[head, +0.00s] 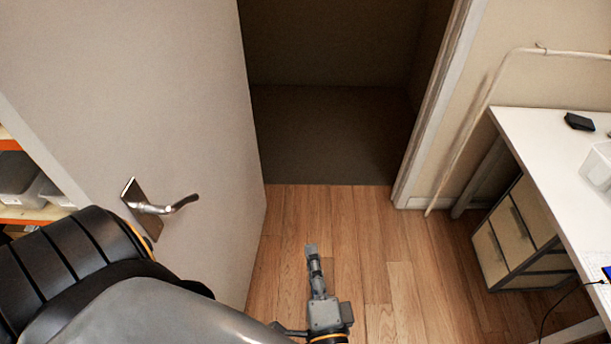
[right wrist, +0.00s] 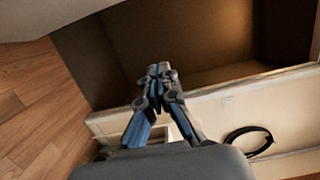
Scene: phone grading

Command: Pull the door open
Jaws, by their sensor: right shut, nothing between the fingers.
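The door (head: 190,70) is a pale panel that stands swung open at the left of the head view. Its metal lever handle (head: 165,205) is on the door's face, apart from my gripper. The dark doorway (head: 330,120) is open to the right of the door. My right gripper (head: 311,248) is over the wood floor in front of the doorway, to the right of the door's edge. In the right wrist view its fingers (right wrist: 159,70) are together and empty. My left gripper is not seen.
A white desk (head: 540,135) with a drawer unit (head: 515,235) stands at the right. A dark cable (head: 560,298) hangs from it. Shelving with plastic bins (head: 18,180) is at the far left. The wood floor (head: 385,240) before the doorway is clear.

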